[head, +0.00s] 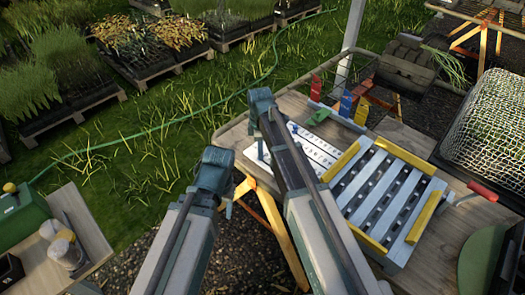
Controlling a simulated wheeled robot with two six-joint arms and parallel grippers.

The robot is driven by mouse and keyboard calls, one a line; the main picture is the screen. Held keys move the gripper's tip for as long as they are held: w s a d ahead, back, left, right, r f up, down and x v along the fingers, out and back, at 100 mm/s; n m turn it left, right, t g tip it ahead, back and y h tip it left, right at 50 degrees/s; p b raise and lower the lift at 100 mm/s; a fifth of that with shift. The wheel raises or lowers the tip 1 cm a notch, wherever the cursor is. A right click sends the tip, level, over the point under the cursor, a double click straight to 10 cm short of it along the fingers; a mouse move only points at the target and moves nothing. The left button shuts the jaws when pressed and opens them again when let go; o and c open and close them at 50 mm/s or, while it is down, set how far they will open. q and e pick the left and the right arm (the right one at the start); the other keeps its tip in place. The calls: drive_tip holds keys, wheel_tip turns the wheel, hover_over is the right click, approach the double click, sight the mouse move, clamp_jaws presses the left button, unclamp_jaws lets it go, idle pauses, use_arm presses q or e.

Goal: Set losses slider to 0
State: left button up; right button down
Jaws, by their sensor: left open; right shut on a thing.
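A white strip with rows of small dark marks (318,148) lies on the wooden bench, its left part behind my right arm. A red upright piece (315,88), a blue one (346,103) and an orange one (362,110) stand by a pale rail behind the strip. A green piece (318,117) lies tilted near them. I cannot read any label, so I cannot tell which part is the losses slider. My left gripper (228,206) is open, left of the bench and partly hidden by its arm. My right arm reaches over the strip's left end. Its fingers and what they touch are hidden.
A slatted tray with yellow edge bars (398,158) fills the middle of the bench (402,132). A small table (88,222) with a green box (22,217) stands at the left.

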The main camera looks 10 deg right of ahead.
drive_tip(key=c, duration=0.7)
unclamp_jaws()
drive_tip(key=shift+w+a, duration=0.15)
drive_tip(key=shift+w, duration=0.05)
drive_tip(key=shift+s+r, duration=0.1)
wheel_tip(320, 180, up, 14)
drive_tip(key=p, duration=1.4)
drive_tip(key=shift+f, duration=0.2)
drive_tip(key=s+a+m, duration=0.1)
drive_tip(key=s+m, duration=0.3)
drive_tip(key=s, duration=0.3)
drive_tip(key=s+m, duration=0.4)
drive_tip(key=s, duration=0.4)
drive_tip(key=s+a+m+h, duration=0.1)
drive_tip(key=s+m, duration=0.3)
drive_tip(key=s, duration=0.3)
drive_tip(key=shift+s+a+m, duration=0.3)
drive_tip(key=shift+s+m, duration=0.1)
